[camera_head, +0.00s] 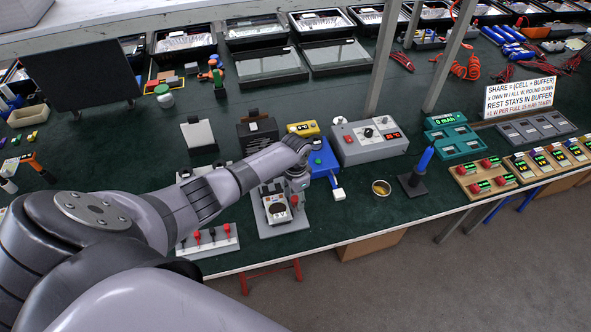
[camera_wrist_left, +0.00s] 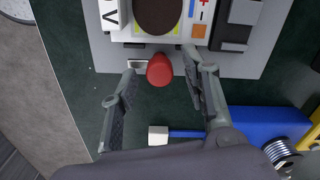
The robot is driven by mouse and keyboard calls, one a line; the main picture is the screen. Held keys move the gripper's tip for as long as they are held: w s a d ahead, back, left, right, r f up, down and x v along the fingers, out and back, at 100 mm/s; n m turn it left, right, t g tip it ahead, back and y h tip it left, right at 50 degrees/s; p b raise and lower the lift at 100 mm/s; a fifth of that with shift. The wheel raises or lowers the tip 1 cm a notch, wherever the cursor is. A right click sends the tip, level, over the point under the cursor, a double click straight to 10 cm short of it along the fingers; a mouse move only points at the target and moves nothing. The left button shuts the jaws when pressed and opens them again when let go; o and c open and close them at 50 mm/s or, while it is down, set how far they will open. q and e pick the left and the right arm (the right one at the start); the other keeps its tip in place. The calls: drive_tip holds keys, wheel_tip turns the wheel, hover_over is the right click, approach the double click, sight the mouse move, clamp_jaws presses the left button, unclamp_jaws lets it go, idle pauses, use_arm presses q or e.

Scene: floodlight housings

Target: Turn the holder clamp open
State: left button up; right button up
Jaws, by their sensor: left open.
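The holder (camera_head: 277,208) is a white block on a grey plate near the bench's front edge. In the wrist view the holder (camera_wrist_left: 133,32) shows a dark brown round disc, a "V" mark and a strip with plus and minus signs. Its clamp has a red knob (camera_wrist_left: 160,70) that sticks out on the side toward my gripper. My left gripper (camera_head: 297,182) is over the back edge of the holder. In the wrist view my left gripper (camera_wrist_left: 159,65) is open, with the red knob between its spread fingertips. Contact cannot be told. My right gripper is not in view.
A blue box (camera_head: 322,158) with a white-ended lead stands just behind and right of the gripper. A grey instrument (camera_head: 368,140) stands farther right. A small round tin (camera_head: 381,188) is to the right.

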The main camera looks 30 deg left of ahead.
sight(296, 199)
use_arm(q)
wheel_tip(296, 199, up, 12)
idle(0.5)
drive_tip(key=shift+f, duration=0.1)
